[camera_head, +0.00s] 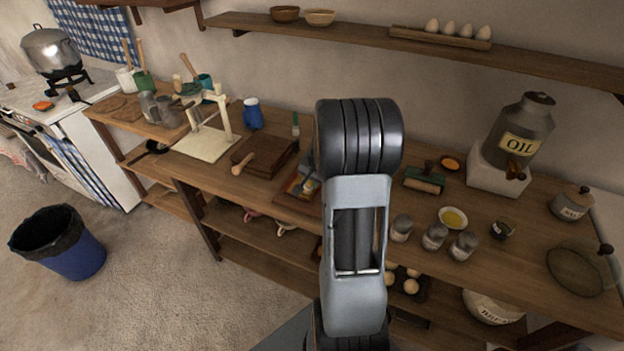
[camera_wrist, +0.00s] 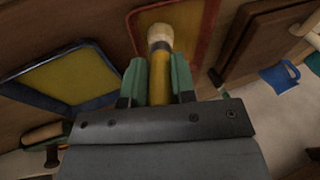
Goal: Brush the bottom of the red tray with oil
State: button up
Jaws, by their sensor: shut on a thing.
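My gripper (camera_wrist: 158,88) is shut on a brush (camera_wrist: 159,68) with a yellow handle and pale bristles. The bristles point away from me, over the red tray (camera_wrist: 208,36). I cannot tell whether they touch it. The tray has a red rim and a yellowish bottom; the brush and gripper hide part of it. In the head view, my arm covers the gripper and most of the red tray (camera_head: 288,201). A small bowl of yellow oil (camera_head: 453,218) stands on the counter to the right, with the oil can (camera_head: 520,135) behind it on a white block.
A blue-rimmed tray with a yellow bottom (camera_wrist: 68,80) lies left of the brush in the wrist view. A dark wooden board (camera_wrist: 262,38) and a blue mug (camera_wrist: 280,74) are to the right. Several grey jars (camera_head: 434,236) stand near the oil bowl.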

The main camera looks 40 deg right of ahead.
jog(key=shift+f+b, duration=0.3)
jog(key=shift+f, duration=0.1)
jog(key=shift+d, duration=0.1)
jog(key=shift+w+d+r, duration=0.1)
jog(key=shift+w+d, duration=0.4)
jog(key=shift+d, duration=0.4)
jog(key=shift+w+d, duration=0.45)
jog(key=shift+d, duration=0.4)
jog(key=shift+w+d, duration=0.35)
jog(key=shift+d, duration=0.4)
jog(key=shift+w+d, duration=0.35)
jog(key=shift+d, duration=0.35)
jog(key=shift+w+d, duration=0.1)
jog(key=shift+d, duration=0.05)
jog(key=shift+b, duration=0.3)
jog(key=shift+s+a+b, duration=0.25)
jog(key=shift+s+a, duration=0.35)
jog(key=shift+a, duration=0.55)
jog(key=shift+s+a+b, duration=0.3)
jog(key=shift+s+a, duration=0.25)
jog(key=shift+a, duration=0.65)
jog(key=shift+s+a+b, duration=0.25)
jog(key=shift+s+a, duration=0.35)
jog(key=shift+a, duration=0.55)
